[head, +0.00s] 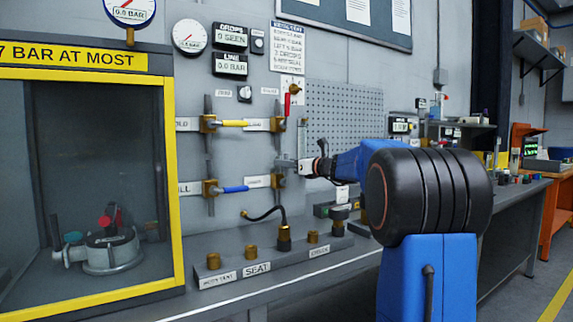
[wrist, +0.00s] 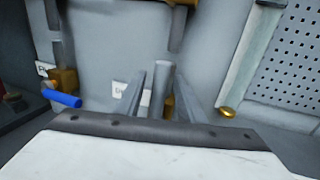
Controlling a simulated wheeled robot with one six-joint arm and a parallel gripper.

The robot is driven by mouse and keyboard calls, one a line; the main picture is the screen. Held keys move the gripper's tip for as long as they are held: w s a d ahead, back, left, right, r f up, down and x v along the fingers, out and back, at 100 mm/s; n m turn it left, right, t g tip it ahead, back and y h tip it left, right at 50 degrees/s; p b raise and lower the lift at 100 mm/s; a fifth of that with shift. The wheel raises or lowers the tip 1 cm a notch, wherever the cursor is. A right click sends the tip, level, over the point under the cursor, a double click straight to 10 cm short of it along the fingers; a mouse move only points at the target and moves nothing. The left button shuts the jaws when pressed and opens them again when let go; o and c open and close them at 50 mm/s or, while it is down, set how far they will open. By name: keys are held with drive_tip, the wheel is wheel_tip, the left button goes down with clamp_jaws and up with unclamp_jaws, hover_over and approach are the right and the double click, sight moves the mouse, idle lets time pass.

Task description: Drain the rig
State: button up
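My gripper (head: 285,164) is in front of the right-hand vertical pipe on the wall. In the wrist view its two fingers (wrist: 160,92) are apart, with a grey upright piece, apparently the pipe (wrist: 161,78), showing between them. I cannot tell whether they touch it. A brass fitting (wrist: 169,104) is partly hidden by the right finger. The yellow valve handle (head: 233,123) and the blue valve handle (head: 235,188) both lie level; the blue handle also shows in the wrist view (wrist: 63,98). A red handle (head: 287,105) hangs upright. The line display (head: 230,65) reads 0.0 BAR.
A bench ledge (head: 225,285) with brass seats and a black hose (head: 265,212) lies below. A yellow-framed cabinet (head: 172,190) stands left, holding a grey part with a red knob (head: 111,215). A pegboard (head: 345,115) is to the right, behind my arm.

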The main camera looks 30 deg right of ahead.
drive_tip(key=shift+c, duration=0.3)
clamp_jaws()
drive_tip(key=shift+d, duration=0.1)
drive_tip(key=shift+w+d+f+m+t+h, duration=0.15)
drive_tip(key=shift+d+f+m+t, duration=0.25)
drive_tip(key=shift+d+m, duration=0.85)
drive_tip(key=shift+s+d+f+m+t+h, duration=0.1)
drive_tip(key=shift+d+f+m+t, duration=0.35)
drive_tip(key=shift+m, duration=1.5)
drive_tip(key=shift+w+d+f+m+t+h, duration=0.15)
drive_tip(key=shift+d+f+m+t, duration=0.15)
drive_tip(key=shift+d+m, duration=1)
drive_tip(key=shift+s+a+m, duration=0.1)
drive_tip(key=shift+a+m, duration=0.15)
drive_tip(key=shift+m, duration=0.15)
drive_tip(key=shift+o, duration=0.3)
unclamp_jaws()
